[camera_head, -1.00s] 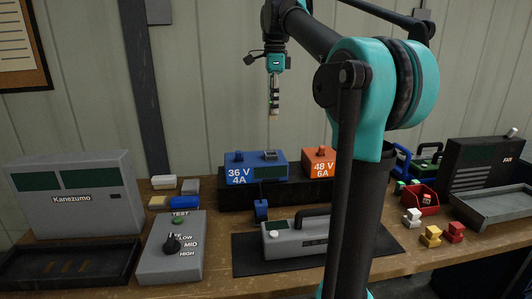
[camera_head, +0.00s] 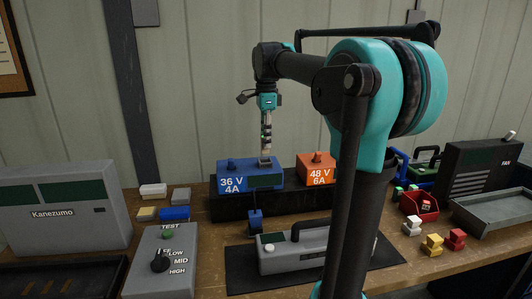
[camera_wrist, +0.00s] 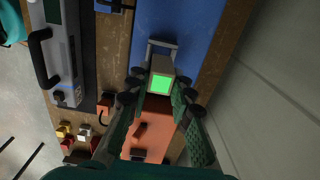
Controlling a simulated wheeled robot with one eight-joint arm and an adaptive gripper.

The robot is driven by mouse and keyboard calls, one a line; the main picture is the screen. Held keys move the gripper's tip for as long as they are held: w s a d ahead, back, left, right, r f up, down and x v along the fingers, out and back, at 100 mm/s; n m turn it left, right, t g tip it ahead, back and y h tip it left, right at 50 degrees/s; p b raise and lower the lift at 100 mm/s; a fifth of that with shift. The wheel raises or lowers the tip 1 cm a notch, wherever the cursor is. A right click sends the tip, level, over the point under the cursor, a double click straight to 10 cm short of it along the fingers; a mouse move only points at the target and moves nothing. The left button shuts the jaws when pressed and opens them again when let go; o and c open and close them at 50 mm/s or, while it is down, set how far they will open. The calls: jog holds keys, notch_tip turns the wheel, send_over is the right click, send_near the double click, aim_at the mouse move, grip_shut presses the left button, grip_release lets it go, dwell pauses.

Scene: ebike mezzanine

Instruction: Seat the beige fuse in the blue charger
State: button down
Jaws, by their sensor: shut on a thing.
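The blue charger (camera_head: 236,177), marked 36 V 4A, stands on a black riser, with a grey socket frame on its top. The wrist view shows its blue top (camera_wrist: 193,30) and the grey socket frame (camera_wrist: 162,45). My gripper (camera_head: 266,149) points straight down over that socket, its tips close above the charger's top. My gripper (camera_wrist: 160,88) is shut on the beige fuse (camera_wrist: 160,66), a block with a bright green square on its near face. The fuse overlaps the socket frame in the wrist view. Its lower end is hidden, so I cannot tell how deep it sits.
An orange charger (camera_head: 316,170) stands close to the right. A dark blue plug (camera_head: 255,219) hangs in front of the riser. A grey handled case (camera_head: 290,251) lies on a black mat. A grey dial box (camera_head: 162,262) stands at the left. A red bin (camera_head: 420,204) is at the right.

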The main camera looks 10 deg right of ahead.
aim_at(266, 152)
jog(key=shift+f, duration=2.45)
jog(key=shift+f, duration=0.1)
jog(key=shift+f, duration=0.1)
jog(key=shift+s+f, duration=0.2)
jog(key=shift+f, duration=0.1)
jog(key=c, duration=1.7)
grip_release()
jog(key=o, duration=0.4)
jog(key=shift+w+f, duration=0.15)
jog(key=shift+c, duration=0.2)
notch_tip(266, 152, up, 13)
jog(key=shift+r, duration=0.2)
